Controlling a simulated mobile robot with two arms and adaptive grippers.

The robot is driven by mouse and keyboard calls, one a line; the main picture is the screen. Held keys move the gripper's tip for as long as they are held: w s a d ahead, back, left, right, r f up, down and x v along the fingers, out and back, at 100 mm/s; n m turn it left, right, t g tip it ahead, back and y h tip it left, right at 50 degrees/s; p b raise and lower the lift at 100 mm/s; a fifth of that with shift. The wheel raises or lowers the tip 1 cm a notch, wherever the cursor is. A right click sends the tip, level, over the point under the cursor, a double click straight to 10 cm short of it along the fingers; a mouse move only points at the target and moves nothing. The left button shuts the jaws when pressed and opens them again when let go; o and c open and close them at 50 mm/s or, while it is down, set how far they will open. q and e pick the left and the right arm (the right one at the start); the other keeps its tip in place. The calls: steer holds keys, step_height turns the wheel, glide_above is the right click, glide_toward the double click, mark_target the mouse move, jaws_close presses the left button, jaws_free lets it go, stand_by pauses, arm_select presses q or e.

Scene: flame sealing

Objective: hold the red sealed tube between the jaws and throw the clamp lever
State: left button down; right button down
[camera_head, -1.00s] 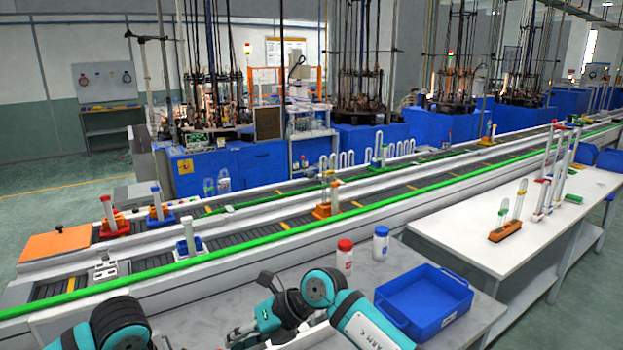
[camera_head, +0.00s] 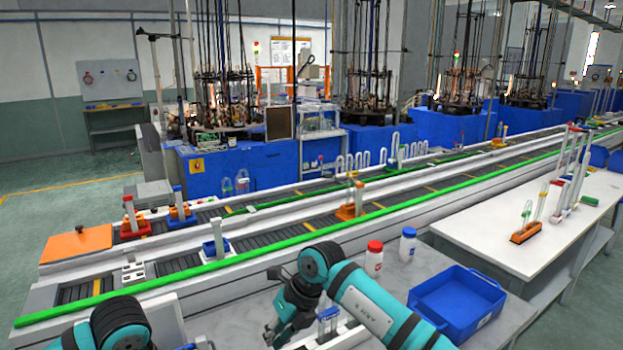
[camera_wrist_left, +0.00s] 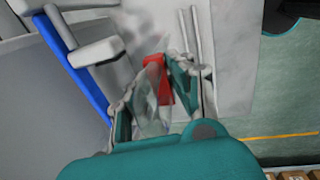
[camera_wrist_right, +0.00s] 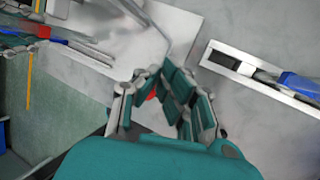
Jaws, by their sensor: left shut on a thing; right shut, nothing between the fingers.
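In the left wrist view my left gripper (camera_wrist_left: 158,84) is shut on the red sealed tube (camera_wrist_left: 155,68), with a red part and clear glass between its fingers. A pale block (camera_wrist_left: 97,52) on a blue-edged fixture lies left of it. In the head view the left gripper is out of sight. My right gripper (camera_head: 280,325) points down over the near bench; in the right wrist view (camera_wrist_right: 157,84) it is shut and empty. A bent grey bar, possibly the clamp lever (camera_wrist_right: 172,42), is just beyond its fingertips. A small red patch shows behind the fingers, its identity unclear.
A blue bin (camera_head: 457,302) and red-capped (camera_head: 374,260) and blue-capped (camera_head: 408,246) bottles stand on the near bench. A blue-and-white fixture (camera_head: 328,318) sits close to my right arm. The conveyor with its green rail (camera_head: 230,262) runs behind.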

steer(key=shift+x, duration=2.15)
arm_select(q)
steer(key=shift+w, duration=0.15)
steer(key=shift+w+a, duration=0.5)
steer(key=shift+w, duration=0.25)
steer(key=shift+w+a, duration=0.55)
steer(key=shift+w, duration=0.35)
arm_select(e)
steer(key=shift+d, duration=0.1)
